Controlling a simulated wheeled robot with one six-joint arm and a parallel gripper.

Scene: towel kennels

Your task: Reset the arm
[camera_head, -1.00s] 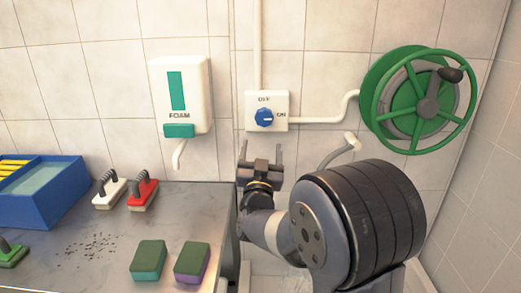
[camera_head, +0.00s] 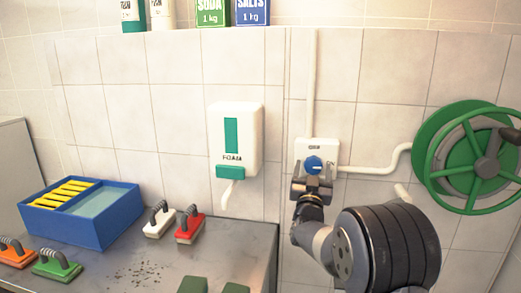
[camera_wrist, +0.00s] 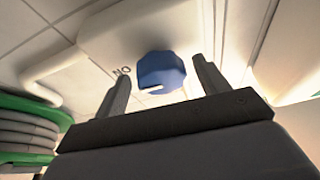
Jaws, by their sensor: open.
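The blue knob (camera_head: 313,164) sits on a white switch box (camera_head: 329,149) on the tiled wall. Its white mark points right, toward the ON side. My gripper (camera_head: 313,176) is in front of the box's lower part, just below the knob in the head view. In the wrist view the knob (camera_wrist: 161,71) shows between the two spread fingers of my gripper (camera_wrist: 162,80), with its mark toward the ON label. The jaws are open and hold nothing. I cannot tell whether a finger touches the knob.
A foam dispenser (camera_head: 236,145) hangs left of the switch box, and a green hose reel (camera_head: 470,160) hangs to the right. A metal counter (camera_head: 215,258) below carries a blue tray (camera_head: 75,238), several brushes and sponges. A pipe runs up from the box.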

